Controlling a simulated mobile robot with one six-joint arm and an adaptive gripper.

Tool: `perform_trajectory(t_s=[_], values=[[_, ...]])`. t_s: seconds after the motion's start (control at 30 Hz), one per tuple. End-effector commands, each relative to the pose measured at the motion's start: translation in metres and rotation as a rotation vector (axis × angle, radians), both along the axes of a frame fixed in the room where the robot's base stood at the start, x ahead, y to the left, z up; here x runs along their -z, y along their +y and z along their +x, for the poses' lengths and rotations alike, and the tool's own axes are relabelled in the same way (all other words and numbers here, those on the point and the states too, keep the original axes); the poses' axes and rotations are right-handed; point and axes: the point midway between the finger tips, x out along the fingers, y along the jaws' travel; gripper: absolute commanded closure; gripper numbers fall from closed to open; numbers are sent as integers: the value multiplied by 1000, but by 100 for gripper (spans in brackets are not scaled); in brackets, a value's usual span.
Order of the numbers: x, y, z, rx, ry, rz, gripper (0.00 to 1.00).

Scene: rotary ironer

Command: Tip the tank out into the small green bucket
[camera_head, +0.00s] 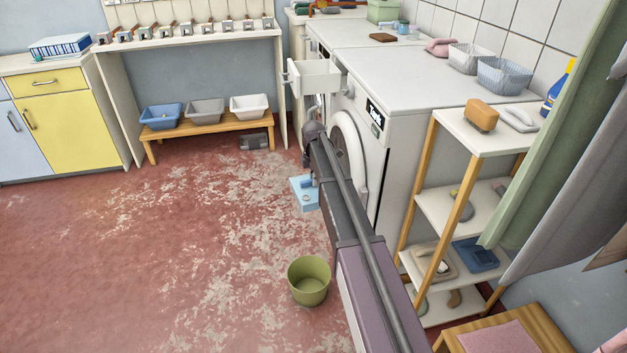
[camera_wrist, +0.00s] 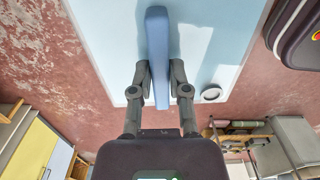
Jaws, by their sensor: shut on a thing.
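The tank (camera_head: 304,196) is a light blue box low in front of the machines in the head view, partly hidden by my arm. In the wrist view its pale top (camera_wrist: 105,38) fills the upper middle, with a blue bar handle (camera_wrist: 157,40) and a small round white ring. My gripper (camera_wrist: 159,82) is shut on the handle, one finger on each side. The small green bucket (camera_head: 309,284) stands upright on the floor, nearer the camera than the tank and apart from it. No contents show in the bucket. Whether the tank touches the floor is unclear.
White machines (camera_head: 400,75) stand behind my arm, with a pulled-out white drawer (camera_head: 314,78). A wooden shelf rack (camera_head: 478,140) and curtains are at the right. A low bench (camera_head: 210,127) with several tubs stands at the back. The red floor left of the bucket is clear.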

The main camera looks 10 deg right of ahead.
Motion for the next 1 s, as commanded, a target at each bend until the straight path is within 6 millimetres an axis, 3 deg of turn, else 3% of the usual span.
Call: perform_trajectory(t_s=[0.03, 1.0], values=[[12, -1, 1, 3, 1, 0, 100], [128, -10, 11, 60, 5, -1, 100]])
